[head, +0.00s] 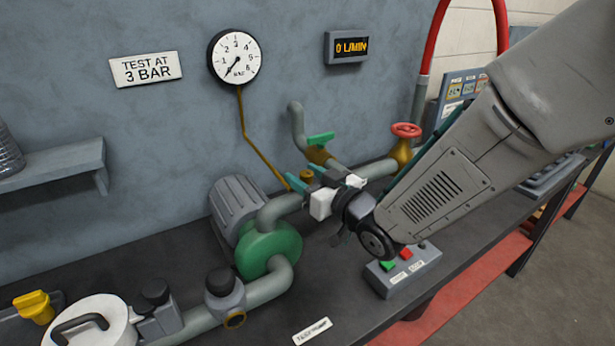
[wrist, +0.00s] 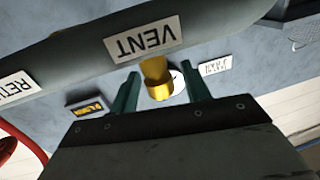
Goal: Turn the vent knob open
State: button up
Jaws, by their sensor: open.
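The vent knob is a small brass piece (head: 307,175) on the grey pipe behind the pump in the head view. In the wrist view the brass knob (wrist: 158,84) stands out from the pipe beside an upside-down VENT label (wrist: 143,39). My gripper (head: 302,179) is open, with its teal fingers around the knob's place. In the wrist view my gripper (wrist: 160,78) has one finger on each side of the knob, and gaps show between them. The knob's far side is hidden.
A green lever (head: 320,138) and a red handwheel (head: 407,130) stand close behind my gripper. The green pump (head: 270,250) is at left, and a button box (head: 403,268) is below. The gauge (head: 234,57) needle points low left; the display (head: 347,47) reads 0 L/MIN.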

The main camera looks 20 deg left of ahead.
jog(key=c, duration=1)
jog(key=shift+o, duration=0.2)
jog(key=shift+g+y, duration=0.3)
jog(key=shift+g, duration=0.1)
jog(key=n+g+y, duration=0.1)
jog(key=n+g, duration=0.1)
jog(key=shift+w+g, duration=0.1)
jog(key=shift+g, duration=0.2)
jog(key=n+g+y, duration=0.1)
jog(key=n+g, duration=0.2)
jog(key=g, duration=0.2)
jog(key=shift+n, duration=0.4)
jog(key=n+g+h, duration=0.1)
jog(key=n+g, duration=0.2)
jog(key=g, duration=0.1)
jog(key=n+g, duration=0.2)
jog(key=g, duration=0.3)
jog(key=shift+n+h, duration=0.4)
jog(key=shift+n+g, duration=0.3)
jog(key=shift+g, duration=0.2)
jog(key=o, duration=1)
jog(key=shift+s+a, duration=0.15)
jog(key=shift+s, duration=0.1)
jog(key=shift+c, duration=0.2)
jog(key=shift+w, duration=0.1)
